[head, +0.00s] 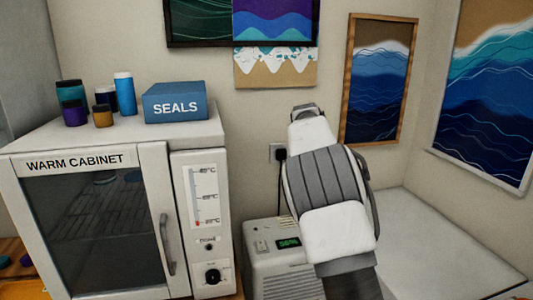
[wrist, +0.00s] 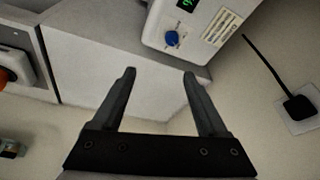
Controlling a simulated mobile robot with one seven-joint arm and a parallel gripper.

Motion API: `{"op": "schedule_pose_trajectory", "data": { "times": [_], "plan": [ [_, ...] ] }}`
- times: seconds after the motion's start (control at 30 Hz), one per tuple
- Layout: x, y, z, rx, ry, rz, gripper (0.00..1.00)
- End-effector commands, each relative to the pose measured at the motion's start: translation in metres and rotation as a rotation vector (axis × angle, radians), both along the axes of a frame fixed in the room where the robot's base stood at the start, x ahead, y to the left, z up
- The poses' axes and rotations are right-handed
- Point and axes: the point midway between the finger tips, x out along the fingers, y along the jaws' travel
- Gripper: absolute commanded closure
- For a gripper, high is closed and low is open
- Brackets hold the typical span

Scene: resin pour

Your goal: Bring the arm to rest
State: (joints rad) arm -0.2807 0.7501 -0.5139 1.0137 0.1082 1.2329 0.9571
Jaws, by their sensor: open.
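My gripper (wrist: 159,74) shows in the wrist view with its two dark fingers spread apart and nothing between them. It is open and empty, in front of a pale surface. In the head view my white and grey arm stands raised right of the middle, in front of the wall and the white bench. I cannot make out the gripper's fingers in the head view.
The warm cabinet (head: 90,225) stands at left, with several jars and the blue SEALS box (head: 175,104) on top. A white machine with a green display (head: 262,262) is close beside my arm; it also shows in the wrist view (wrist: 208,22). The white bench (head: 440,240) is largely clear.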

Motion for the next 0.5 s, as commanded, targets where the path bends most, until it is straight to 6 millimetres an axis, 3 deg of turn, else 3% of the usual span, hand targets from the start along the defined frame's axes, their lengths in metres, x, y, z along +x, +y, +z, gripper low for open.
{"op": "schedule_pose_trajectory", "data": {
  "times": [0.03, 0.2, 0.5],
  "plan": [
    [-0.012, -0.006, 0.014, 0.023, -0.006, 0.017, 0.24],
    [-0.054, -0.014, 0.045, 0.083, -0.014, 0.105, 0.24],
    [-0.139, -0.013, 0.084, 0.145, -0.048, 0.305, 0.24]
  ]
}}
